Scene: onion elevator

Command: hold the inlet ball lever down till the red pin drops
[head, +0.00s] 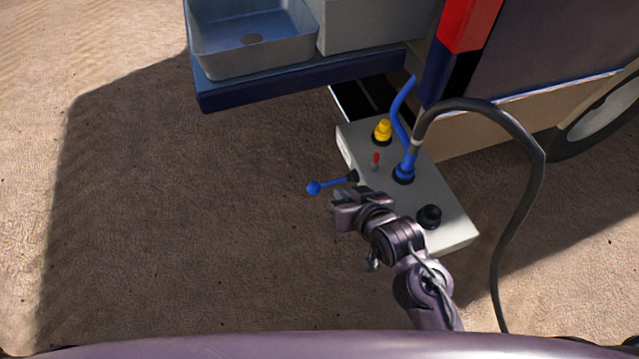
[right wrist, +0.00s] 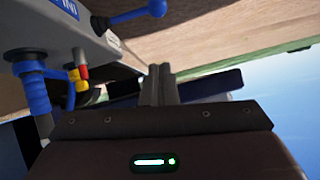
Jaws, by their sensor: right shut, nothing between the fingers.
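The blue ball lever (head: 330,185) sticks out to the left from the side of a pale grey box (head: 440,212) in the head view. It also shows at the top of the right wrist view (right wrist: 138,15). A red pin (head: 376,159) stands up on the box top, and it shows in the right wrist view (right wrist: 83,72). My right gripper (head: 341,208) is shut and empty, just below and near the lever in the head view, apart from it in the wrist view. Its fingers (right wrist: 159,84) are together. My left gripper is not in view.
A yellow cap (head: 382,130), a blue fitting (head: 404,173) with a blue handle, and a black cap (head: 429,216) stand on the box. A black hose (head: 530,165) loops to the right. A metal sink (head: 255,40) is behind. Ground to the left is clear.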

